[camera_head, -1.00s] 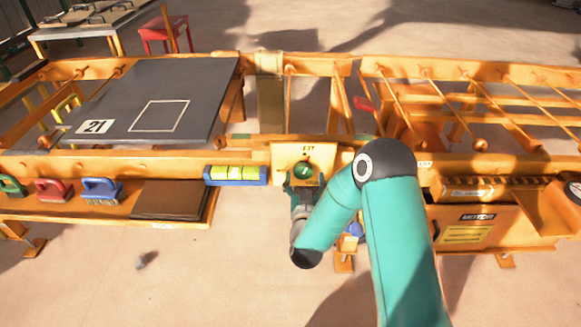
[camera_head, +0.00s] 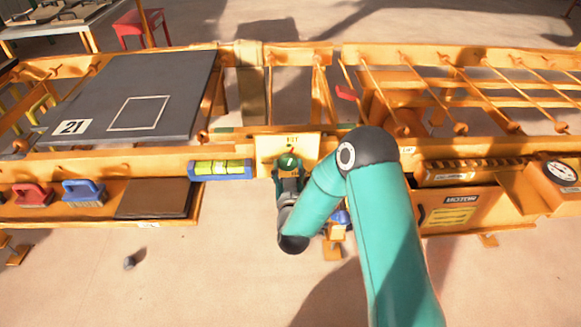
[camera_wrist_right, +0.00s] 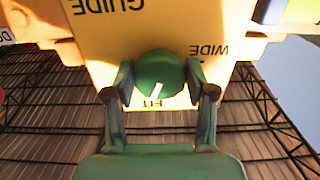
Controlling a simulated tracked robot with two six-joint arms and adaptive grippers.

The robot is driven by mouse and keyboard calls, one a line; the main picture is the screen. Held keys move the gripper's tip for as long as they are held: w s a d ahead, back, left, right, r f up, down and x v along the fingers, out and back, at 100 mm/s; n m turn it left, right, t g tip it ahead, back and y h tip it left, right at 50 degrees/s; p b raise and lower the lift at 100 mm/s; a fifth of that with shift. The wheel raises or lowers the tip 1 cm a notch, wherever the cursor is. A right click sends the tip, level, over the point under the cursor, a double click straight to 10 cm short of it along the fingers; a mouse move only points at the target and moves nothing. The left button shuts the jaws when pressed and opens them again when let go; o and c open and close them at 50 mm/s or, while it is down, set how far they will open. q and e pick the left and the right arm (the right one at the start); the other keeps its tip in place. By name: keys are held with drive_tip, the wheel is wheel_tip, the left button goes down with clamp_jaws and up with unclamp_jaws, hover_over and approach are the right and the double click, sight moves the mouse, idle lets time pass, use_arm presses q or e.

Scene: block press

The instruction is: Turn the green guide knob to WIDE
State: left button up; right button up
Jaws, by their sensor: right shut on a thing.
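The green guide knob (camera_head: 289,162) sits on a yellow panel (camera_head: 270,148) at the middle of the orange frame. In the right wrist view the knob (camera_wrist_right: 158,76) shows close up, its white pointer line directed at or very near the upside-down FIT label (camera_wrist_right: 155,103). The WIDE label (camera_wrist_right: 209,50) lies to the upper right of the knob. My right gripper (camera_head: 289,173) is shut on the knob, with a finger on each side of it; its fingers also show in the right wrist view (camera_wrist_right: 160,88). My left gripper is not in view.
A blue and yellow-green level (camera_head: 221,169) lies left of the panel. A dark plate marked 21 (camera_head: 185,90) covers the frame at the left. Brushes (camera_head: 83,192) stand on the front ledge. A motor box (camera_head: 455,212) and a dial (camera_head: 561,172) are at the right.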

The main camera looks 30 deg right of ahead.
drive_tip(key=shift+d, duration=0.1)
drive_tip(key=n+b, duration=0.3)
drive_tip(key=n, duration=0.1)
drive_tip(key=n+b, duration=0.1)
drive_tip(key=n, duration=0.2)
drive_tip(key=n+b, duration=0.1)
drive_tip(key=n, duration=0.3)
drive_tip(key=shift+r, duration=0.1)
drive_tip(key=n, duration=0.2)
drive_tip(key=shift+n+b, duration=0.3)
drive_tip(key=shift+b, duration=0.05)
drive_tip(key=n, duration=0.3)
drive_tip(key=shift+r+n, duration=0.1)
drive_tip(key=shift+n, duration=0.2)
drive_tip(key=n, duration=0.6)
drive_tip(key=shift+s, duration=0.1)
drive_tip(key=shift+n, duration=0.3)
